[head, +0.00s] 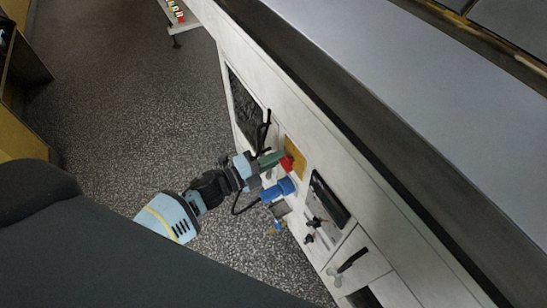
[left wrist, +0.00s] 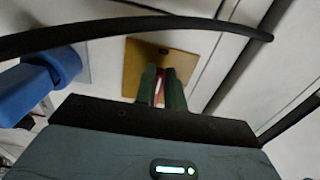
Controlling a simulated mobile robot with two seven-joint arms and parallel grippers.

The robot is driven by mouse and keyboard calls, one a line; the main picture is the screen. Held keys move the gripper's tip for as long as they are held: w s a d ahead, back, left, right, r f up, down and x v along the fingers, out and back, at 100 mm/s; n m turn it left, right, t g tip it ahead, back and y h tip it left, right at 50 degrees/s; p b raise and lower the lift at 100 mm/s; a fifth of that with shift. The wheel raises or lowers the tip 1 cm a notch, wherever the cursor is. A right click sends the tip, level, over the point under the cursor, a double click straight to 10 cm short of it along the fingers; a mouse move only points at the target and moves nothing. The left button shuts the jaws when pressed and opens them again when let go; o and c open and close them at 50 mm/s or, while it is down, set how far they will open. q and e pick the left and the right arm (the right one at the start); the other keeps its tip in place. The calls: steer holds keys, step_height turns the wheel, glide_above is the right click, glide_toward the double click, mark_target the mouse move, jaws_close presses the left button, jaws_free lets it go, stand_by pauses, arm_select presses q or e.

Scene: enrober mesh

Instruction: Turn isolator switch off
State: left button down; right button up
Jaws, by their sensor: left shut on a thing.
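The isolator switch is a yellow plate with a red handle on the side panel of the white machine. In the head view the yellow plate (head: 296,150) shows beside the red handle (head: 287,164). My left gripper (head: 279,159) reaches it from the left, its green fingers shut on the red handle. In the left wrist view the yellow plate (left wrist: 143,66) lies straight ahead, and a thin strip of the red handle (left wrist: 160,84) shows between the green fingers (left wrist: 162,88). The fingers hide most of the handle. My right gripper is not in view.
A blue plug (head: 278,190) with a black cable sits just below the switch; it also shows in the left wrist view (left wrist: 40,85). A black cable crosses in front of the wrist camera. Black handles (head: 352,260) stick out further right. The speckled floor (head: 130,90) is open at left.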

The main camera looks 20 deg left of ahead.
arm_select(q)
steer(key=shift+s+d+f+h, duration=0.25)
steer(key=shift+s+d+h, duration=0.1)
steer(key=shift+d, duration=0.1)
steer(key=c, duration=1.5)
jaws_free()
steer(key=shift+r, duration=0.2)
steer(key=shift+v, duration=3.9)
steer(key=shift+r, duration=0.1)
